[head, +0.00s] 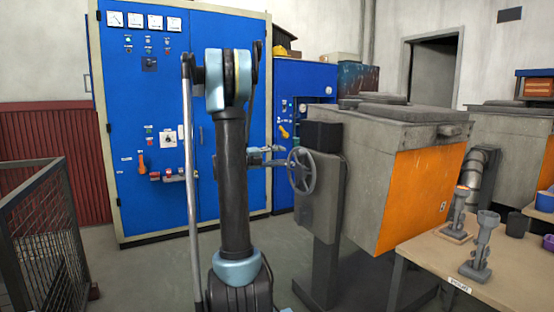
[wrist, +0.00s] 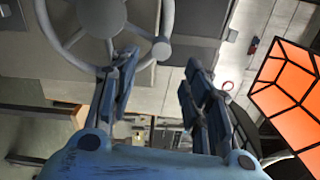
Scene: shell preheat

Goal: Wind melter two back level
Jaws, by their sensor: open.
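A grey melter (head: 365,160) with an orange side stands on a grey stand right of centre in the head view. Its edges look tilted against the stand. A grey spoked handwheel (head: 301,171) is on its near left side. My gripper (head: 277,156) is just left of the wheel's upper rim. In the wrist view my gripper (wrist: 160,68) is open, with nothing between its fingers. The handwheel (wrist: 100,12) fills the upper left there, and its rim knob (wrist: 161,50) shows ahead of the gap between the fingers. I cannot read any melter number.
A second grey melter (head: 495,125) stands behind at the right. A workbench (head: 425,250) with metal stands is at the front right. Blue cabinets (head: 150,190) line the back, and a mesh cage (head: 45,230) is at the left. An orange panel (wrist: 285,85) shows right in the wrist view.

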